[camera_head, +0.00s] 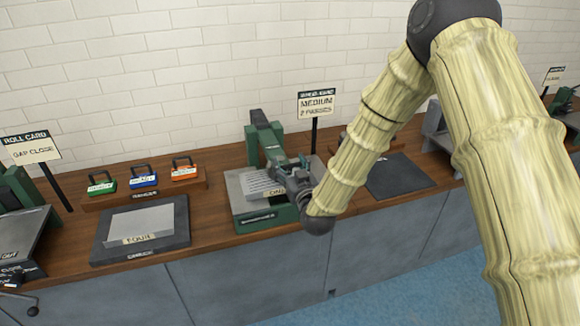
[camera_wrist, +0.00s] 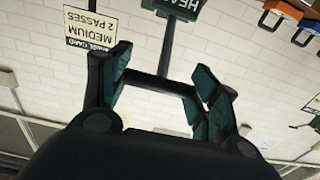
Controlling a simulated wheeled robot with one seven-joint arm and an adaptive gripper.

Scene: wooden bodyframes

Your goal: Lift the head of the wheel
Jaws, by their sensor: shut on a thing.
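The wheel is a green machine (camera_head: 268,219) on the wooden bench, with a tall green upright at the back. Its green head arm (camera_head: 269,141) slopes down from the upright toward my gripper (camera_head: 297,176). A grey plate lies on the machine below, partly hidden by my gripper. A stem joins this bar to a dark plate (camera_wrist: 183,7) lettered HEAD. The exact finger contact is hard to see.
A sign reading MEDIUM, 2 PASSES (camera_head: 316,103) stands behind the machine. To the left are a dark tray with a grey sheet (camera_head: 140,222) and a rack of coloured, handled blocks (camera_head: 144,190). A dark mat (camera_head: 399,175) lies right, beyond my arm.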

